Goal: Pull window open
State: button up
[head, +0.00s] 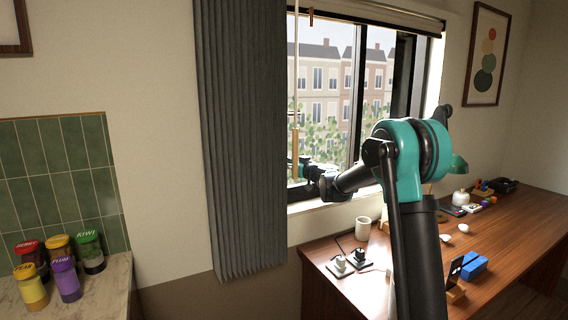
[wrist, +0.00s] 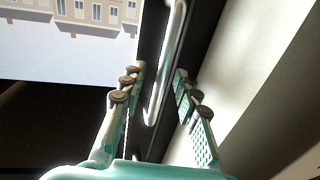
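The window (head: 355,95) has a dark frame and glass panes, with buildings and trees outside. In the wrist view, a shiny metal bar handle (wrist: 166,70) runs along the dark window frame (wrist: 152,42). My gripper (wrist: 159,72) has its two teal fingers apart, one on each side of the handle's lower end. Gaps show between the fingers and the bar, so it looks open and not clamped. In the head view, my gripper (head: 300,178) is small at the window's lower left, and my arm hides part of the lower right of the window. The handle is not clear there.
A grey curtain (head: 238,140) hangs left of the window, and a blind (head: 375,14) is rolled above. A wooden desk (head: 500,235) below holds a white mug (head: 363,228), plugs, a blue box (head: 474,266) and other small items. Several jars stand on the left counter (head: 105,285).

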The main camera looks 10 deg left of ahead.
jog(key=shift+c, duration=0.5)
grip_shut()
jog(key=w+d, duration=0.5)
jog(key=d, duration=0.3)
jog(key=w+d, duration=0.5)
jog(key=d, duration=0.3)
jog(key=w+d, duration=0.6)
jog(key=d, duration=0.1)
jog(key=shift+d, duration=0.4)
jog(key=shift+o, duration=0.5)
grip_release()
jog(key=shift+s, duration=0.1)
jog(key=v, duration=1.1)
jog(key=shift+s+d, duration=0.25)
jog(key=shift+d, duration=0.05)
